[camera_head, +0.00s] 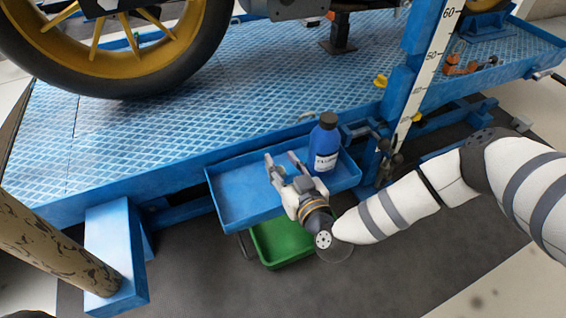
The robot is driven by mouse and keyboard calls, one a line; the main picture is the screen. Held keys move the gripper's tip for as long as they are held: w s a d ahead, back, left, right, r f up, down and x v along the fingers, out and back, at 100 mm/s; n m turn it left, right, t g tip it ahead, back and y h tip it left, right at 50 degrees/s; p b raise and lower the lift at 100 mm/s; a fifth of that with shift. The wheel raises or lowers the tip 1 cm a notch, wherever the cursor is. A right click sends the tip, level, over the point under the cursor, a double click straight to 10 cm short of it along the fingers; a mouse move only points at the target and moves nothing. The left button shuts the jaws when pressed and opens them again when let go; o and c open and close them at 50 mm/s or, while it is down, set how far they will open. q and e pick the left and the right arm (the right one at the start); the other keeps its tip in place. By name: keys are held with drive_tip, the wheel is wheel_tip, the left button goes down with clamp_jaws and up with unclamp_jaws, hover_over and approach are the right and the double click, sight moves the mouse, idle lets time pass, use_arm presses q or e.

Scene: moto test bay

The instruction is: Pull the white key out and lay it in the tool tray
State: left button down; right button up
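The blue tool tray (233,197) hangs at the front side of the blue lift platform. My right gripper (281,158) is over the tray, its two fingers apart, pointing toward the platform. I see nothing between the fingers. A blue bottle with a dark cap (326,146) stands upright in the tray, just right of the gripper. I cannot make out the white key anywhere in this view. The bare left part of the tray's floor shows; my gripper covers part of its right half. My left gripper is not in view.
A motorcycle wheel (120,75) stands on the platform (255,85). A white measuring scale (428,75) rises right of the tray. A green bin (272,245) sits below the tray. Orange-and-dark items (465,66) lie at the right.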

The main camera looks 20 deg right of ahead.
drive_tip(key=s+r, duration=0.1)
drive_tip(key=s, duration=1.1)
drive_tip(key=shift+d+r, duration=0.2)
drive_tip(key=shift+r, duration=0.2)
